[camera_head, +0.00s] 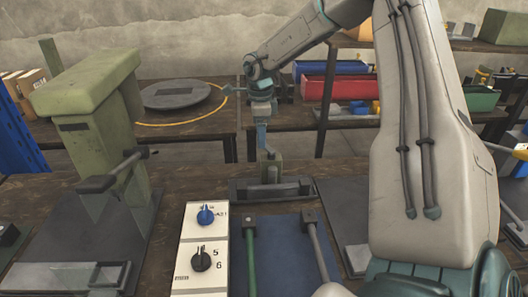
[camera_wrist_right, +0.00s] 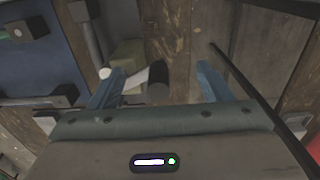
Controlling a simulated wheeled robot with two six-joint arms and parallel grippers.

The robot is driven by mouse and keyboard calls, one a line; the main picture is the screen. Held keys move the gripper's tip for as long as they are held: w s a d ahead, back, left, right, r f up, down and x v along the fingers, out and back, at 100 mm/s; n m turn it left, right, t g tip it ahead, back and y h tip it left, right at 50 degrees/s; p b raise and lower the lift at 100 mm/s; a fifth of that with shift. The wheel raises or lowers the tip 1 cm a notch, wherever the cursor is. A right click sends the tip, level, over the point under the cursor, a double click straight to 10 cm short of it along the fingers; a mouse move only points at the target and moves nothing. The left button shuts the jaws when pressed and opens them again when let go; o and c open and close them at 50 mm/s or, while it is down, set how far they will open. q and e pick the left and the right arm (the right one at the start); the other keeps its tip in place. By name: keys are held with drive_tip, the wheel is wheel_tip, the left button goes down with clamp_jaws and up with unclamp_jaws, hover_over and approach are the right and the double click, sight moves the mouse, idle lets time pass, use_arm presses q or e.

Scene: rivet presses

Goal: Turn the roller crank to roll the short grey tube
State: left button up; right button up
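My right gripper (camera_head: 262,138) points down just above a small grey-green stand (camera_head: 271,170) on a dark base behind the blue mat. In the right wrist view its two blue fingers (camera_wrist_right: 158,88) are spread apart. A pale rod and a dark cylindrical grip (camera_wrist_right: 158,93), which look like the crank, show between and beyond the fingers, by the grey-green block (camera_wrist_right: 128,52). I cannot tell whether they touch. My left gripper is out of view.
A green rod (camera_head: 251,262) lies left of the grey tube. A white panel with knobs (camera_head: 200,250) stands beside the mat. A tall green press (camera_head: 95,110) with a side handle stands at left. Shelves with a red bin (camera_head: 338,87) are behind.

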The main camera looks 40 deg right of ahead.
drive_tip(key=o, duration=0.3)
drive_tip(key=shift+r, duration=0.1)
drive_tip(key=shift+r+p, duration=1.3)
drive_tip(key=shift+r, duration=2.1)
